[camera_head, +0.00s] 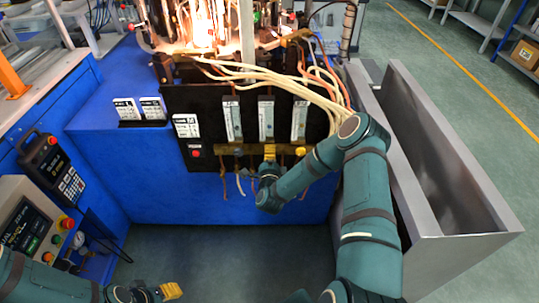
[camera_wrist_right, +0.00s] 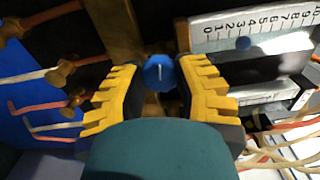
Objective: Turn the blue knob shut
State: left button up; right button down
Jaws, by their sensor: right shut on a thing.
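The blue knob (camera_wrist_right: 160,72) shows in the right wrist view between the yellow fingers of my right gripper (camera_wrist_right: 162,88), with a pale line upright on its face. My right gripper is shut on it. In the head view my right gripper (camera_head: 269,156) is at the front of the black flowmeter panel (camera_head: 205,100), below the middle tube, and hides the knob. My left gripper (camera_head: 170,291) is low at the bottom edge, away from the panel; its finger opening is not clear.
A red knob (camera_head: 195,153) and a yellow knob (camera_head: 300,151) flank my right gripper. Pale hoses (camera_head: 270,75) run above the panel, with a glowing burner (camera_head: 205,35) behind. A grey metal trough (camera_head: 450,205) stands to the right of my right arm.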

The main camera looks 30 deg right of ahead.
jog(key=shift+a+m, duration=0.1)
jog(key=shift+m, duration=0.4)
jog(key=shift+w, duration=0.1)
jog(key=c, duration=0.6)
grip_release()
jog(key=shift+o, duration=0.2)
jog(key=v, duration=1.2)
